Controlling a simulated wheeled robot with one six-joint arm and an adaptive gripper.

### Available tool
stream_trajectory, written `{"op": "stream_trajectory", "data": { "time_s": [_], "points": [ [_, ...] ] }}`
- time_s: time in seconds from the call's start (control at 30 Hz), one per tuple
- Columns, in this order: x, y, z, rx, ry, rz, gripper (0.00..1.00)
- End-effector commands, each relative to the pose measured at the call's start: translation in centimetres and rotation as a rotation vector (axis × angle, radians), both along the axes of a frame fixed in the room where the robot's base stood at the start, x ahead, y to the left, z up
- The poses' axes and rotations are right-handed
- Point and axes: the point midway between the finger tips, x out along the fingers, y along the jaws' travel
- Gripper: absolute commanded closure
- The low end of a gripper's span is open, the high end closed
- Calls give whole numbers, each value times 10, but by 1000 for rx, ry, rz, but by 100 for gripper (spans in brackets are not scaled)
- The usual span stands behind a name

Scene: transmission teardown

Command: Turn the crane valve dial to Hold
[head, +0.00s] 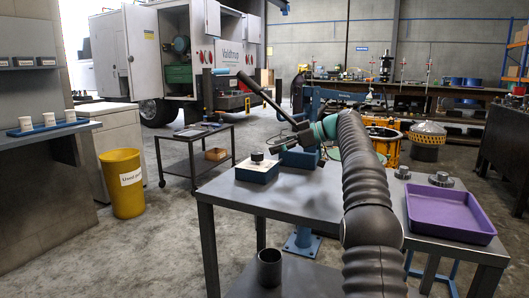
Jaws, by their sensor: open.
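A small box with a pale top and blue sides (257,172) sits on the near grey table. A black round knob (257,156), which looks like the valve dial, stands on its top. Its marks are too small to read. My gripper (300,132) is at the end of the sleeved black arm, past the teal wrist, above and to the right of the knob. It is open and apart from the knob. The wrist and dark bars there partly hide its fingers. A blue crane (313,101) stands behind.
A purple tray (450,212) and small metal parts (441,179) lie on the right of the table. A dark cup (269,268) stands on the lower shelf. A yellow bin (122,183) and dark cart (192,142) stand left. Floor between bin and table is clear.

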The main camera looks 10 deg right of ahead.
Motion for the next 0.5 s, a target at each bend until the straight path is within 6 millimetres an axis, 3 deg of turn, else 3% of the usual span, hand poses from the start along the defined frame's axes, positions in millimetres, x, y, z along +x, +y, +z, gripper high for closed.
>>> {"op": "stream_trajectory", "data": {
  "time_s": [0.2, 0.5],
  "points": [
    [-13, -26, 12, 0, -2, -1, 32],
    [-17, -34, 16, 0, 1, 2, 32]
  ]
}}
